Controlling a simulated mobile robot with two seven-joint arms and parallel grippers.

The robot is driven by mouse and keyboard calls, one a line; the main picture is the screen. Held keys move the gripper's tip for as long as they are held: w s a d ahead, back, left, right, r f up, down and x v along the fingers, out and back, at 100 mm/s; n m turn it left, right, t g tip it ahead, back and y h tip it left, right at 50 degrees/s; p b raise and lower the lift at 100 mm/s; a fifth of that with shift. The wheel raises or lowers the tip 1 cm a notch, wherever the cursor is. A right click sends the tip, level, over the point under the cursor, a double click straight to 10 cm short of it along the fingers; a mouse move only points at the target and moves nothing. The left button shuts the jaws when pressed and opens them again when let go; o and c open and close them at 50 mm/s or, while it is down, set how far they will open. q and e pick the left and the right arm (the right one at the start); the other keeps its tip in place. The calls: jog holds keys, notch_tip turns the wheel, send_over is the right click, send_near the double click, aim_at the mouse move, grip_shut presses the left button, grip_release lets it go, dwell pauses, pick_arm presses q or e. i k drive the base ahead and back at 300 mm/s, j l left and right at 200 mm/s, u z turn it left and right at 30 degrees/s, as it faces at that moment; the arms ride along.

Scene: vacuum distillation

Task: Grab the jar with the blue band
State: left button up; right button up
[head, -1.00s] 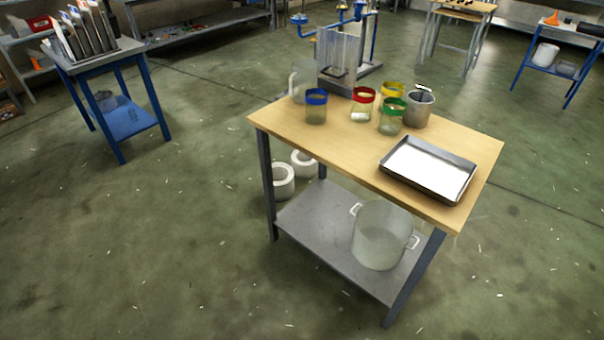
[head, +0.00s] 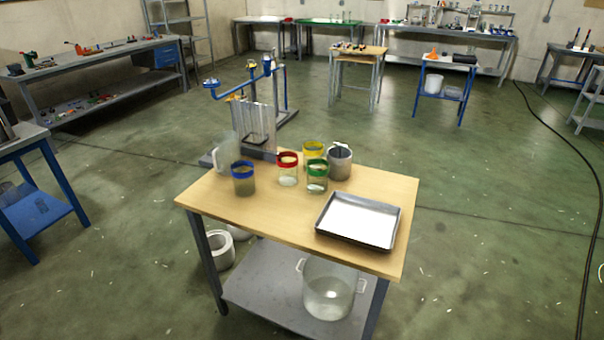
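The jar with the blue band (head: 243,181) stands upright on the left part of the wooden-topped table (head: 270,230). It is a clear jar with greyish contents and a blue ring around its top. A jar with a red band (head: 288,170), one with a yellow band (head: 313,152) and one with a green band (head: 317,177) stand to its right. A clear pitcher is partly visible behind it on the left. Neither of my grippers is in view.
A metal tray (head: 322,230) lies at the table's front right, and a grey metal pot (head: 340,163) stands behind the jars. A large clear pot (head: 328,292) sits on the lower shelf. A blue-framed stand is behind the table. Floor to the right is mostly open, with a black cable.

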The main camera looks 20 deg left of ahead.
aim_at(244, 178)
jog(key=j+z, duration=0.35)
jog(key=j, duration=0.35)
jog(key=j+z, duration=0.35)
jog(key=j, duration=0.4)
jog(key=j+z, duration=0.35)
jog(key=j, duration=0.35)
jog(key=k, duration=0.05)
